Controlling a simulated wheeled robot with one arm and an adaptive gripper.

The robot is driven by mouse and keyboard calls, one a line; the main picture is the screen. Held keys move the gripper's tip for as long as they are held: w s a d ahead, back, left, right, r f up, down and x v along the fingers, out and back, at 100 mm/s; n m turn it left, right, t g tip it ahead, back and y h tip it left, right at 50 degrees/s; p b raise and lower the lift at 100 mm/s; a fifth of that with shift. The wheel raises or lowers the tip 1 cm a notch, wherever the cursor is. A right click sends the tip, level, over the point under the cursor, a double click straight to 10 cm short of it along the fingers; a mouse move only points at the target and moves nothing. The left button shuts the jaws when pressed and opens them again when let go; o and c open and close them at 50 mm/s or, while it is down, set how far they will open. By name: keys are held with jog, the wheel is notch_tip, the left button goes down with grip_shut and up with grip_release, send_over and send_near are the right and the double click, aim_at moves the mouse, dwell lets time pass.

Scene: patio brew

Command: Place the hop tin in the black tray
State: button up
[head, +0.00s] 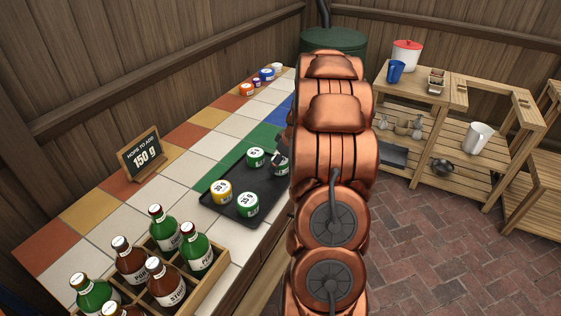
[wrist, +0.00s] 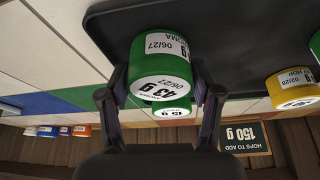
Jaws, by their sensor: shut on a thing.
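My gripper (wrist: 163,92) is shut on a green hop tin with a white label (wrist: 165,60) reading 43 g and 06/27. In the head view the held tin (head: 281,168) is at the far right part of the black tray (head: 217,204), partly hidden by my arm. I cannot tell whether it touches the tray. Also in the tray are a green tin (head: 256,157) just left of the held one, a yellow tin (head: 221,191) and another green tin (head: 248,204). The wrist view shows the yellow tin (wrist: 292,90) at right and a green tin (wrist: 172,107) close behind the held one.
A chalkboard sign (head: 143,155) reads 150 g. A wooden crate of bottles (head: 207,286) stands near the tray's front. Several small tins (head: 247,90) stand at the counter's far end. Shelves with a blue cup (head: 395,71) and a white pitcher (head: 477,138) are at right.

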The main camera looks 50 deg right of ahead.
jog(key=shift+f, duration=0.2)
jog(key=o, duration=1.1)
jog(key=shift+o, duration=0.2)
jog(key=shift+r, duration=0.1)
jog(key=shift+r, duration=0.2)
jog(key=b+v, duration=0.2)
jog(key=v, duration=0.9)
jog(key=shift+s+r, duration=0.15)
jog(key=shift+r, duration=0.25)
